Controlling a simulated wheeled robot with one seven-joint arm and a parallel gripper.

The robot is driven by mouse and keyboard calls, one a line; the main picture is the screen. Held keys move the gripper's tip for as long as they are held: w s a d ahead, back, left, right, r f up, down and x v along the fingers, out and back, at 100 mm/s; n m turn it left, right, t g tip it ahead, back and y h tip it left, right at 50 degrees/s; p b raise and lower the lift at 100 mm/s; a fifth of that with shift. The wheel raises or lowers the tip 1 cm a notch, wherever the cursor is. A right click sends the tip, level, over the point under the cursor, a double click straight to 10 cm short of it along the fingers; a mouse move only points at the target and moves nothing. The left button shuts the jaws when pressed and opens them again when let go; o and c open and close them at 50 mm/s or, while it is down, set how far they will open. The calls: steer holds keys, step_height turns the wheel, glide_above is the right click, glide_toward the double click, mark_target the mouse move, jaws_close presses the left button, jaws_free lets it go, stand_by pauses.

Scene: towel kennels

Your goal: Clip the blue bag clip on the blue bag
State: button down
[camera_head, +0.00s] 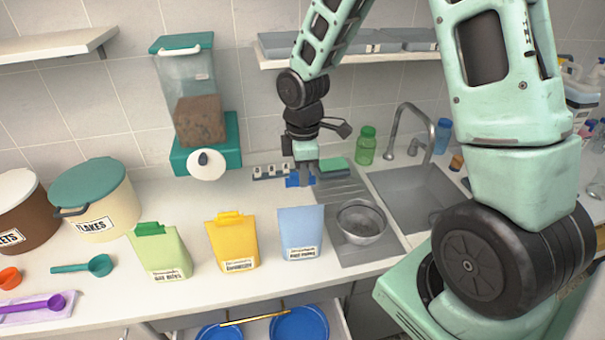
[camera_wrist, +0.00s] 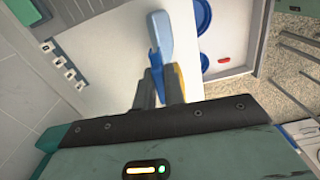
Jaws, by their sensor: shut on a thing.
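The blue bag (camera_head: 301,233) stands upright on the counter, its top edge without a clip. It also shows in the wrist view (camera_wrist: 160,32). My gripper (camera_head: 301,180) is shut on the blue bag clip (camera_head: 292,181), above and behind the blue bag in the head view. In the wrist view the clip (camera_wrist: 156,68) sticks out from between the fingertips of my gripper (camera_wrist: 160,88) and overlaps the bag in the picture. Clip and bag look apart in the head view. The fingers hide part of the clip.
A yellow bag (camera_head: 233,245) and a green bag (camera_head: 160,255), each with a clip on top, stand to the left. A metal bowl (camera_head: 361,222) and a sink (camera_head: 415,190) are at right. An open drawer (camera_head: 262,326) with blue bowls lies below the counter edge.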

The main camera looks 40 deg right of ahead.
steer(key=shift+f+b, duration=2.45)
steer(key=shift+f, duration=0.2)
steer(key=shift+f+b, duration=0.45)
steer(key=shift+f, duration=0.3)
steer(key=shift+f, duration=1)
stand_by(1.1)
steer(key=c, duration=0.9)
jaws_free()
steer(key=shift+r, duration=0.1)
steer(key=shift+r+p, duration=2.35)
steer(key=shift+r, duration=0.1)
